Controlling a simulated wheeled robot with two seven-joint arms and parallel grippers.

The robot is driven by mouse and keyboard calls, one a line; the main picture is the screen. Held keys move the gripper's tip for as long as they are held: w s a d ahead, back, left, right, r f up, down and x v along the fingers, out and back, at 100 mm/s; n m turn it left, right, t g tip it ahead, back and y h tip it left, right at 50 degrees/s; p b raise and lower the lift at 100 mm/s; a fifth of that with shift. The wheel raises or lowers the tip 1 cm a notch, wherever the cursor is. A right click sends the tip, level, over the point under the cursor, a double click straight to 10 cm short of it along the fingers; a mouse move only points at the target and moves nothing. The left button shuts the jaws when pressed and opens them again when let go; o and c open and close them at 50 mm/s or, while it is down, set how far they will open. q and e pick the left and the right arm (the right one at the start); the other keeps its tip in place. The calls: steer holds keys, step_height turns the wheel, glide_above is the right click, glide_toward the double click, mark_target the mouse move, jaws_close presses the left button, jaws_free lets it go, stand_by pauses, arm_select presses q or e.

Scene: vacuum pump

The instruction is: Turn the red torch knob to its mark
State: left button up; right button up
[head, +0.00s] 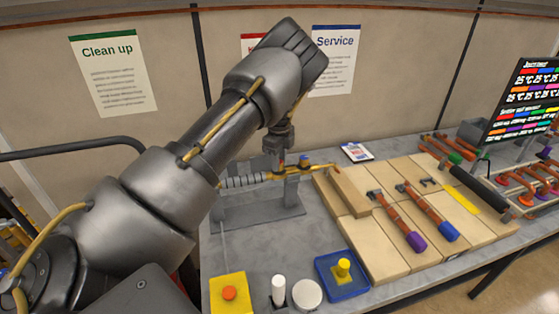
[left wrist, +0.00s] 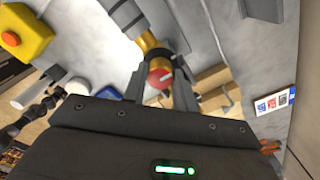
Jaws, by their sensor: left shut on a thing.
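The red torch knob (left wrist: 158,79) shows in the left wrist view between the two fingers of my left gripper (left wrist: 160,88), with a pale line on its face. The gripper is shut on it. The brass torch body (left wrist: 147,44) runs up from the knob. In the head view the torch (head: 318,169) lies across a grey stand (head: 291,190), with a blue knob (head: 304,160) on top. My left gripper (head: 279,158) comes down on the torch from above and hides the red knob there. I cannot make out the knob's mark.
Wooden blocks (head: 345,191) lie right of the stand, with tools having purple and blue ends beyond. In front are a yellow box with an orange button (head: 229,293), a white cylinder (head: 278,289) and a blue tray (head: 342,291). A small card (head: 357,152) lies behind.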

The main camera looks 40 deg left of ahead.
stand_by(0.3)
arm_select(q)
steer(key=o, duration=1)
steer(key=shift+s, duration=0.1)
steer(key=shift+r, duration=0.15)
steer(key=shift+r+b, duration=1.65)
steer(key=shift+r, duration=3.65)
